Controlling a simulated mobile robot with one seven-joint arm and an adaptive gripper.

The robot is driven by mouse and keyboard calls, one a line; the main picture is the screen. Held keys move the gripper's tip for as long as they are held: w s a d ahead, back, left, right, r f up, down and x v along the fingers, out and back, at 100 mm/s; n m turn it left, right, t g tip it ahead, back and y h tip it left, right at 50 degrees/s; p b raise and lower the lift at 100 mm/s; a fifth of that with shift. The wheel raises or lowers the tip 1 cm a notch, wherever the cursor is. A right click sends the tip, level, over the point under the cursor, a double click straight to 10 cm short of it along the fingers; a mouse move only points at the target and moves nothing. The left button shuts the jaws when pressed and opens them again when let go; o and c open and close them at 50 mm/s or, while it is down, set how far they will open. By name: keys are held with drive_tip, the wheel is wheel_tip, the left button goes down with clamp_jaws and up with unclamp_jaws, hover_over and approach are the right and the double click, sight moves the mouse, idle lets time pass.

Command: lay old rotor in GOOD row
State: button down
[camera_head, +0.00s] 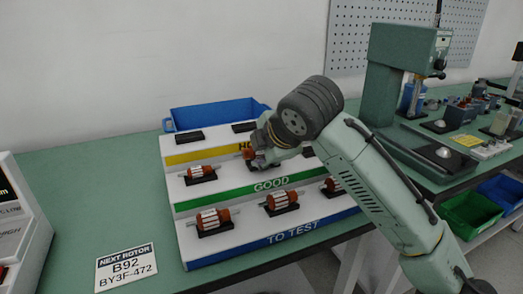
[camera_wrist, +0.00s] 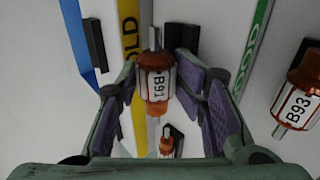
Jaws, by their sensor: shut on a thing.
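My gripper (camera_wrist: 165,92) is shut on a rotor marked B91 (camera_wrist: 157,82), with purple pads on both sides of it. In the head view my gripper (camera_head: 262,152) is at the middle of the GOOD row, and the orange end of the held rotor (camera_head: 248,152) shows at its left. I cannot tell whether the rotor touches a cradle. The GOOD row (camera_head: 238,181) is the middle step of a white stand, with a green strip. One rotor (camera_head: 201,173) lies at its left end. A dark cradle (camera_wrist: 182,38) shows beyond the held rotor in the wrist view.
The TO TEST row below holds rotors at left (camera_head: 213,219), middle (camera_head: 282,202) and right, partly behind my arm. The HOLD row above has empty cradles (camera_head: 189,137). A blue bin (camera_head: 215,112) stands behind. A sign (camera_head: 126,268) reads NEXT ROTOR B92. A green press (camera_head: 390,75) stands right.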

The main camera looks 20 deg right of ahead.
drive_tip(key=shift+a+f, duration=0.15)
drive_tip(key=shift+f, duration=0.9)
drive_tip(key=c, duration=1.4)
unclamp_jaws()
drive_tip(key=shift+f, duration=0.1)
drive_tip(key=shift+o, duration=0.6)
drive_tip(key=shift+w+f+g, duration=0.15)
drive_tip(key=shift+w+g, duration=0.05)
drive_tip(key=shift+g, duration=0.1)
drive_tip(key=o, duration=0.4)
drive_tip(key=shift+r, duration=0.2)
drive_tip(key=v, duration=1.2)
drive_tip(key=shift+s+r, duration=0.1)
